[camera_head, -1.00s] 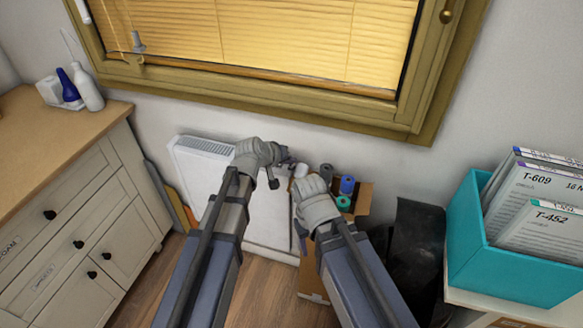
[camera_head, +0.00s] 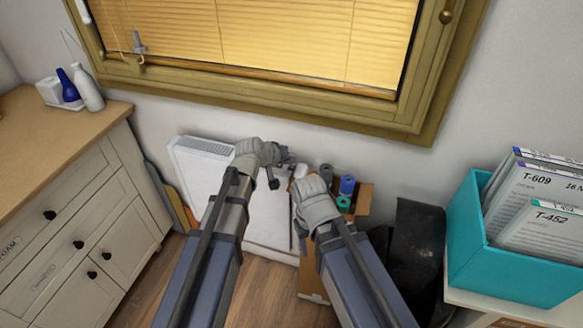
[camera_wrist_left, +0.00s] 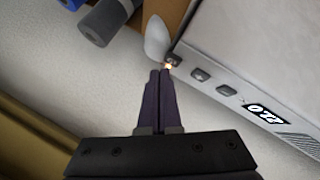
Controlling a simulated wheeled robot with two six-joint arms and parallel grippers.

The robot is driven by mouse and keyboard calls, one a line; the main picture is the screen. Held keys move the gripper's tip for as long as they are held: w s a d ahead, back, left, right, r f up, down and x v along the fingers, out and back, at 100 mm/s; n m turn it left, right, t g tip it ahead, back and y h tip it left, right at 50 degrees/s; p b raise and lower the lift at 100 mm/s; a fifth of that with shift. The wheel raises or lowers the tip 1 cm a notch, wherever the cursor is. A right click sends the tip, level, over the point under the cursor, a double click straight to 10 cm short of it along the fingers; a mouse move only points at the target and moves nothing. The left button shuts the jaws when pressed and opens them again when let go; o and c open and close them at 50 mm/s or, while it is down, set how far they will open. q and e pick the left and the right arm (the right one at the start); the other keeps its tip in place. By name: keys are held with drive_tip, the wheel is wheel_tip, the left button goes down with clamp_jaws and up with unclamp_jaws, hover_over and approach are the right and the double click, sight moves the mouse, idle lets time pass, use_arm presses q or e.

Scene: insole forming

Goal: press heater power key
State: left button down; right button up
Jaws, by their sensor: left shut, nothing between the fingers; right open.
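The white heater (camera_head: 200,175) stands against the wall below the window. In the left wrist view the heater (camera_wrist_left: 255,45) shows a small display (camera_wrist_left: 266,114) and dark keys along its edge. The key at the end (camera_wrist_left: 174,60) has a small orange glow beside it. My left gripper (camera_wrist_left: 160,72) is shut and empty. Its fingertips are right at that end key; whether they touch it I cannot tell. In the head view my left gripper (camera_head: 284,160) is over the heater's right end. My right gripper (camera_head: 297,222) is open, lower, in front of the heater's right side.
A cardboard box (camera_head: 365,198) with several rolls stands right of the heater. A drawer cabinet (camera_head: 80,215) is at the left. A teal file box (camera_head: 510,270) stands at the right. A white rounded piece (camera_wrist_left: 157,38) is next to the end key.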

idle(0.4)
use_arm(q)
drive_tip(key=shift+f+b, duration=0.45)
drive_tip(key=shift+f, duration=0.15)
idle(0.3)
drive_tip(key=shift+r+p, duration=0.5)
drive_tip(key=shift+r, duration=0.15)
drive_tip(key=shift+r, duration=0.1)
wheel_tip(320, 180, up, 6)
drive_tip(key=p, duration=0.6)
idle(0.5)
